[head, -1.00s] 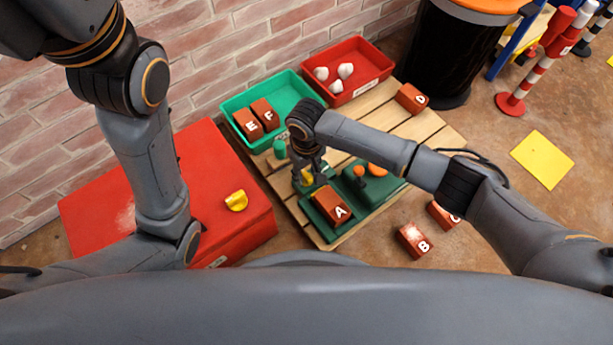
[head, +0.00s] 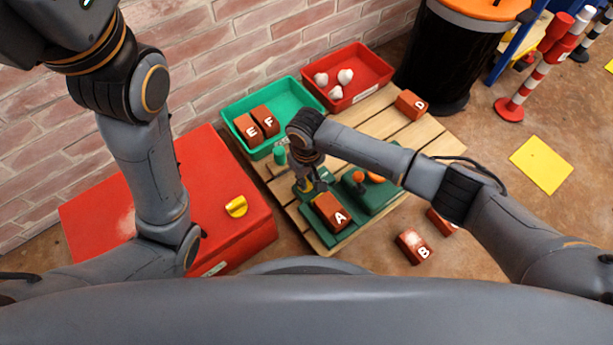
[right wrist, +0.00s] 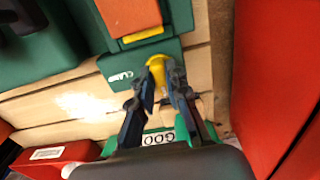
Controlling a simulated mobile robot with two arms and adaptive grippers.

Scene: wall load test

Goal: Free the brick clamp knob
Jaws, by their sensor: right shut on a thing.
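The yellow clamp knob (right wrist: 158,76) stands at the edge of a green fixture marked CLAMP (right wrist: 120,68) in the right wrist view. My right gripper (right wrist: 166,84) is shut on the knob, with one dark finger on each side of it. My left gripper is out of view.
Brick B (head: 413,246) lies on the floor. A red box (head: 110,195) stands left.

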